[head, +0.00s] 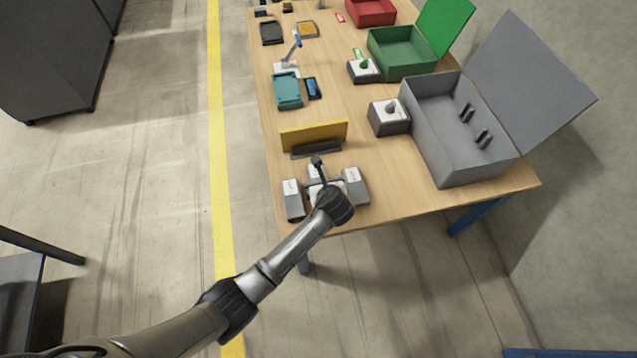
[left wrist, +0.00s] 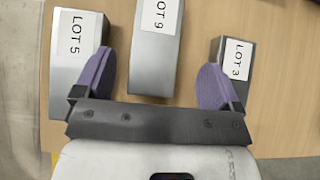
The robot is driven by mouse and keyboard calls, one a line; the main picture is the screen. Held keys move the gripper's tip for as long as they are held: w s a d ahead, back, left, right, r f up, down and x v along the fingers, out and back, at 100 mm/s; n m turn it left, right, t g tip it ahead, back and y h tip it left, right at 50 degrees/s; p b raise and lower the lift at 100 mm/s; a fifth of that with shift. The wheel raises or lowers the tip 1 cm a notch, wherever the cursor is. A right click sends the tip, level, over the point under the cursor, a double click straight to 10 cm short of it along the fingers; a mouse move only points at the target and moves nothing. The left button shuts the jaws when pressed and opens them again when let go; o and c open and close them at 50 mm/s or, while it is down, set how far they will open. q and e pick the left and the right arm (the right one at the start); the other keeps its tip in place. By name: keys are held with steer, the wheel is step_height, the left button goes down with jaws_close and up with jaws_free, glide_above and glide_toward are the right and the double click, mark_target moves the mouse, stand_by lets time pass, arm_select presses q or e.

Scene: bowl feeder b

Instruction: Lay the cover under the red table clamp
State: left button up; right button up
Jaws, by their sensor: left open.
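Three grey blocks with white labels stand near the table's front edge; none is plainly marked as the cover. In the left wrist view they are LOT 5 (left wrist: 78,88) at left, LOT 9 (left wrist: 155,72) in the middle and LOT 3 (left wrist: 240,78) at right. My left gripper (left wrist: 156,62) is open, with its purple fingers apart on either side of LOT 9's line, seemingly empty. In the head view, my left gripper (head: 326,187) is over these blocks, partly hidden by its wrist. I cannot make out a red table clamp. My right gripper is out of view.
A yellow panel (head: 313,136) stands behind the blocks. Beyond it are a teal holder (head: 287,91) and a blue-handled device (head: 291,55). At right are a grey open-lidded box (head: 445,150), a green box (head: 400,55) and switch boxes (head: 388,118). A red bin (head: 370,12) is at the back.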

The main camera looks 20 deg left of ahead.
mark_target(319, 180)
arm_select(q)
steer(key=shift+w+a+f+b, duration=0.2)
steer(key=shift+f+b, duration=0.25)
steer(key=b+x, duration=0.3)
steer(key=x, duration=0.1)
steer(key=shift+a, duration=0.2)
steer(key=c, duration=1.2)
steer(key=shift+r, duration=0.1)
steer(key=shift+c, duration=0.4)
